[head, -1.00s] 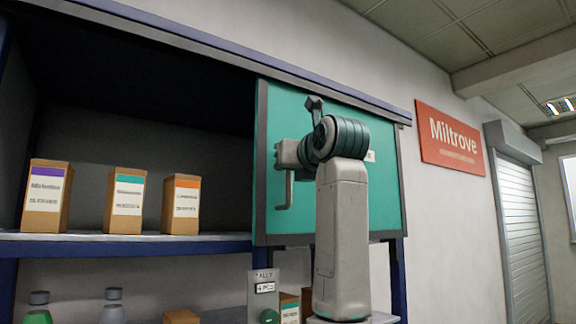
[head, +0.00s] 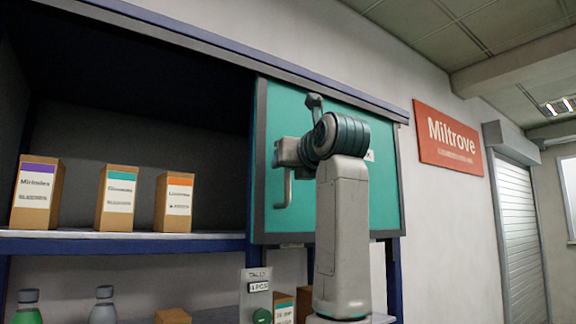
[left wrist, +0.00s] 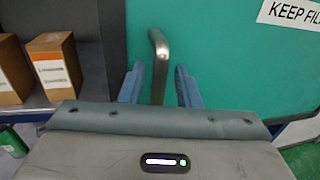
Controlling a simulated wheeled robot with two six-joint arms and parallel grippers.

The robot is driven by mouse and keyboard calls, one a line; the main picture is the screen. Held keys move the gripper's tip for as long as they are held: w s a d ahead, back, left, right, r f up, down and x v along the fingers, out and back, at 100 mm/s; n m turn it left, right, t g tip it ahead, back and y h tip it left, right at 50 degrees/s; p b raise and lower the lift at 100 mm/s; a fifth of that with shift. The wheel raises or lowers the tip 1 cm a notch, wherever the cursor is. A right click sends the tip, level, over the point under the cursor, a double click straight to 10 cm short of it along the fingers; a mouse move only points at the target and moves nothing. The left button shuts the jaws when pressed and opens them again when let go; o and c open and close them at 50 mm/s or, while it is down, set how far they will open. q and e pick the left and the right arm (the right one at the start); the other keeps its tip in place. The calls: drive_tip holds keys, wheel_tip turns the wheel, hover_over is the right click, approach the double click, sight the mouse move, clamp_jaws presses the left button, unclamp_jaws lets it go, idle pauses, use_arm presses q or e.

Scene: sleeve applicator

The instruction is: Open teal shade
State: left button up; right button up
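The teal shade (head: 385,205) is a flat panel with a dark frame covering the right part of the upper cabinet. The left part of the cabinet is uncovered. A metal handle (head: 288,188) stands on the shade near its left edge. In the left wrist view, the handle (left wrist: 157,50) lies between the two blue-grey fingers of my left gripper (left wrist: 159,72). The fingers are apart, with visible gaps on both sides of the handle. In the head view, my left arm hides part of the shade and most of the gripper. My right gripper is not in view.
Cartons with purple (head: 37,193), teal (head: 117,197) and orange (head: 174,203) label bands stand on the upper shelf (head: 120,243). Bottles (head: 103,305), more cartons and a tally sign (head: 257,290) are below. A red Miltrove sign (head: 448,138) hangs on the wall at right.

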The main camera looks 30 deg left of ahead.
use_arm(q)
drive_tip(key=b+v, duration=0.4)
drive_tip(key=v, duration=0.6)
drive_tip(key=shift+s+d, duration=0.2)
